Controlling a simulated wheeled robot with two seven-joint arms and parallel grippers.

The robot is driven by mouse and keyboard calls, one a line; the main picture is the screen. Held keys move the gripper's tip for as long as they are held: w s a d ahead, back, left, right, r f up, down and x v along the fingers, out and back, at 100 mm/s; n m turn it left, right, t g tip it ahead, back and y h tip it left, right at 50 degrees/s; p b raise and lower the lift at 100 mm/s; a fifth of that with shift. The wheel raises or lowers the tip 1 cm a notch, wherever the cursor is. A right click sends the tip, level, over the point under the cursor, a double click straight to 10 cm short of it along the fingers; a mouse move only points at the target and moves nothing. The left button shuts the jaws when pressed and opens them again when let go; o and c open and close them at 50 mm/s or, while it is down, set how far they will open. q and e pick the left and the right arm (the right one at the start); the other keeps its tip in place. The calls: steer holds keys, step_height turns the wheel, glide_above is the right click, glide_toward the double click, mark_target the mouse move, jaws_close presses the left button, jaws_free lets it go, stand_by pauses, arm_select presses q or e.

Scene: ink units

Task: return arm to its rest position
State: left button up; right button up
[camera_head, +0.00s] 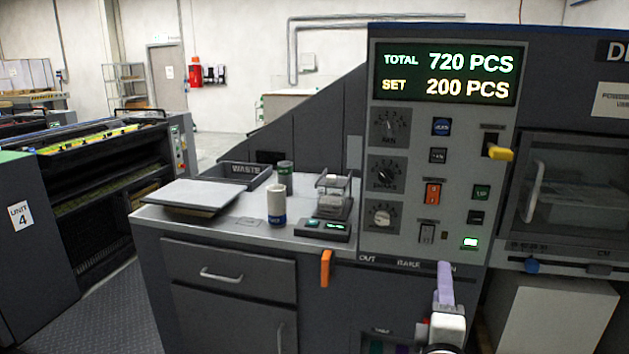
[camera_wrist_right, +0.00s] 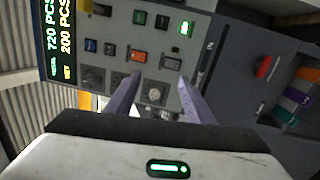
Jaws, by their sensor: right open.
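My right gripper (camera_head: 445,268) is in front of the lower part of the machine's control panel (camera_head: 405,240), with its lilac fingers pointing up. In the right wrist view the two fingers of this gripper (camera_wrist_right: 160,80) stand apart with nothing between them. The panel's orange rocker switch (camera_wrist_right: 139,53) and a knob (camera_wrist_right: 154,95) show behind and between the fingers. The head view does not show clearly how far the fingertips are from the panel. My left gripper is not in view.
The display (camera_head: 448,74) reads total 720 and set 200 pieces. A yellow-handled lever (camera_head: 500,153) sticks out at the panel's right. Left of the panel, a bench (camera_head: 225,234) holds a waste tray (camera_head: 240,173), two small cans and a scale (camera_head: 322,229). An orange handle (camera_head: 326,268) hangs at the bench front.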

steer(key=d+r+n+t+h, duration=0.1)
steer(key=d+r+n, duration=0.15)
steer(key=d, duration=0.95)
steer(key=s+a+f+m+g+y, duration=0.1)
steer(key=s+f+g+y, duration=0.1)
steer(key=s+f, duration=0.5)
steer(key=s+a+f+m+g+y, duration=0.1)
steer(key=s+f+m+g, duration=0.15)
steer(key=f, duration=0.85)
steer(key=s+a+f+m+g+y, duration=0.1)
steer(key=s+f+g+y, duration=0.15)
steer(key=s+f, duration=0.5)
steer(key=s+a+f+m+g+y, duration=0.2)
steer(key=s+f+m, duration=0.1)
steer(key=s+f, duration=0.4)
steer(key=s+a+f+m+g+y, duration=0.1)
steer(key=s+a+f+m+g, duration=0.2)
steer(key=s, duration=0.7)
steer(key=w+a+m+t, duration=0.1)
steer(key=a+m, duration=0.4)
steer(key=a, duration=0.6)
steer(key=shift+w+a+f+y, duration=0.2)
steer(key=shift+f+y, duration=0.1)
steer(key=shift+y, duration=0.15)
